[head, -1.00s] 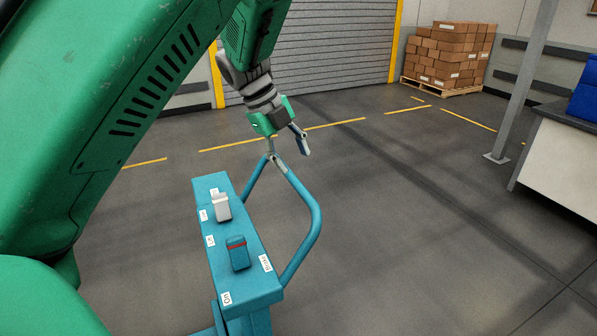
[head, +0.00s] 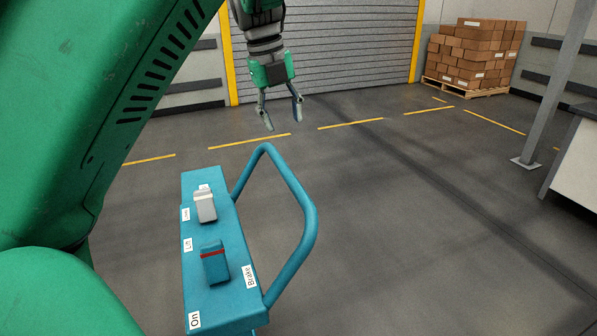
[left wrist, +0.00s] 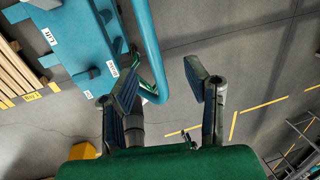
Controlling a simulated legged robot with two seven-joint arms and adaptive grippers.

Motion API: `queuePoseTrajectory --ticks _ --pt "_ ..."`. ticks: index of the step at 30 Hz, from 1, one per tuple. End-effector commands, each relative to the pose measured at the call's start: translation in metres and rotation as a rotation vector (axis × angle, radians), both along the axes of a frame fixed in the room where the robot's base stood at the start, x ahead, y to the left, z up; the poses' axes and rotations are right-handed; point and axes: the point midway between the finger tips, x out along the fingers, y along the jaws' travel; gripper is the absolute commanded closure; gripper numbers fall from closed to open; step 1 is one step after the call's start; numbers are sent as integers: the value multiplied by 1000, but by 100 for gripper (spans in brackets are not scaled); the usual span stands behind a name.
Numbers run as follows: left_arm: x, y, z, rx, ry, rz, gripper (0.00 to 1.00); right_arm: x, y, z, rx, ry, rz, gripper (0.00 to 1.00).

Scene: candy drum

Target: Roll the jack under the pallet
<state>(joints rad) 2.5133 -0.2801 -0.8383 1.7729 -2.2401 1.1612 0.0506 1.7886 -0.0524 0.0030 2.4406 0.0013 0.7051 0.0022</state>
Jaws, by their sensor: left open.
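The jack shows as a blue column top (head: 228,297) with a looped blue handle (head: 307,235) on its right side. On the top are a grey-white switch (head: 204,206) and a blue switch with a red band (head: 214,263); labels read Lift, Brake and On. My left gripper (head: 283,124) is open and empty, just beyond and above the handle's top in the head view. In the left wrist view the handle (left wrist: 149,50) passes near the open fingers (left wrist: 163,78). A wooden pallet (head: 466,90) stacked with brown boxes stands at the back right. The jack's forks are hidden. My right gripper is not in view.
A grey post (head: 556,85) and a white-sided bench (head: 577,160) stand at the right. A roller shutter (head: 345,45) closes the back. Dashed yellow lines cross the floor, which is clear between jack and pallet. Wooden slats (left wrist: 17,72) show in the left wrist view.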

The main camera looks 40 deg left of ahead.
Motion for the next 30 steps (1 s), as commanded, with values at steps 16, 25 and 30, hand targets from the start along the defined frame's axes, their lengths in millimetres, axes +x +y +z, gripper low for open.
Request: queuePoseTrajectory --ticks 16,25,30 --pt "17 -17 -102 6 4 3 58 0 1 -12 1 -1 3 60" --pt "21 -8 -127 -4 2 5 58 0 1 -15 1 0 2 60" --pt "21 -2 -130 -8 2 5 58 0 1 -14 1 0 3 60"
